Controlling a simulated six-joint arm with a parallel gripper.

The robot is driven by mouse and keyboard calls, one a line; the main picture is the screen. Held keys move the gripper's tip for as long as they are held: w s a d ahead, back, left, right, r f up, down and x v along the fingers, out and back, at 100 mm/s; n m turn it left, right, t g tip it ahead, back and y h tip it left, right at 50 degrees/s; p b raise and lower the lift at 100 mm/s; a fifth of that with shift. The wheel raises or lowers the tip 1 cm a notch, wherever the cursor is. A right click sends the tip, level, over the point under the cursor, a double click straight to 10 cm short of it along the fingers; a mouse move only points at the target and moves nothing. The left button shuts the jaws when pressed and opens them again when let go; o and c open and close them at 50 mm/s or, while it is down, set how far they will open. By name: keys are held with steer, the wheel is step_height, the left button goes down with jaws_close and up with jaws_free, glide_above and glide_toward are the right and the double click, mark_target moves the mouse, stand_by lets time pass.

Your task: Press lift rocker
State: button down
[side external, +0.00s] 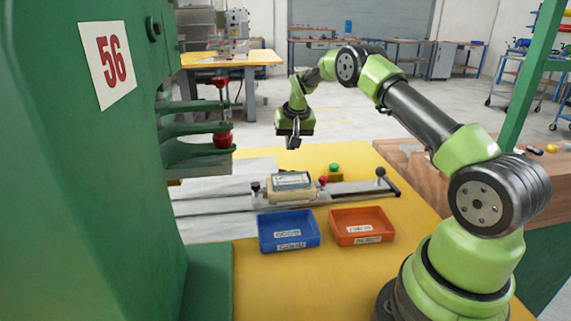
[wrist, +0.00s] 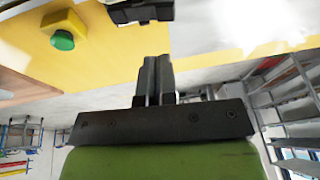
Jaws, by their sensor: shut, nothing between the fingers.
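I cannot make out a part that is plainly a lift rocker in either view. A green button on a yellow box (side external: 335,170) stands behind the rail in the side view. It also shows in the wrist view (wrist: 64,38) at the upper left. My gripper (side external: 293,146) hangs in the air above and behind the fixture, apart from everything. In the wrist view its two dark fingers (wrist: 157,62) are together with nothing between them. A black part (wrist: 140,10) is cut off at the top of the wrist view, beyond the fingertips.
A beige fixture (side external: 291,193) with red and black knobs sits on a metal rail (side external: 345,188) ending in a black ball handle (side external: 381,172). Blue (side external: 289,246) and orange (side external: 362,239) trays stand in front. The green press (side external: 90,180), marked 56, fills the left.

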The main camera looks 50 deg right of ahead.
mark_target(280, 171)
steer(key=x, duration=0.4)
steer(key=a+x, duration=0.1)
steer(key=x, duration=0.2)
steer(key=shift+s+a+f, duration=0.1)
steer(key=shift+s+a, duration=0.05)
steer(key=shift+w+a+f, duration=0.35)
steer(key=shift+a, duration=0.05)
stand_by(0.7)
steer(key=shift+f, duration=0.1)
steer(key=shift+w+a+f, duration=0.25)
steer(key=shift+w+f, duration=0.05)
steer(key=shift+f, duration=0.15)
stand_by(0.5)
steer(key=w+a+r, duration=0.1)
steer(key=a+r, duration=0.4)
steer(key=r, duration=0.7)
steer(key=shift+a+r, duration=0.2)
steer(key=shift+r, duration=0.15)
